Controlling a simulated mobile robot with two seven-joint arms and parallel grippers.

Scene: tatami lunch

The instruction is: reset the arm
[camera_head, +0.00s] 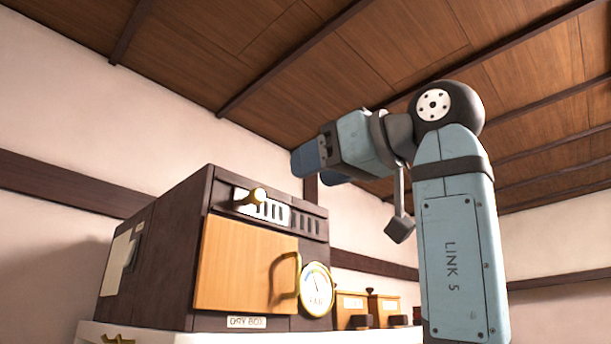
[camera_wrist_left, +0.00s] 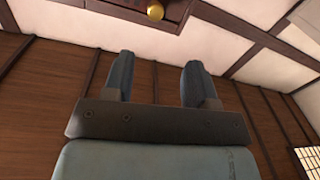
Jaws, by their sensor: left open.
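My left arm (camera_head: 455,230), pale blue with "LINK 5" on it, rises at the right of the head view and bends left at a dark round joint. My right gripper is not in view.
The dry box has a closed light wooden door (camera_head: 235,265), a brass knob (camera_head: 257,195) and a round gauge (camera_head: 316,289). It stands on a white surface (camera_head: 185,338). Small wooden boxes (camera_head: 351,307) stand at its right. A slanted wooden ceiling (camera_head: 270,55) is above.

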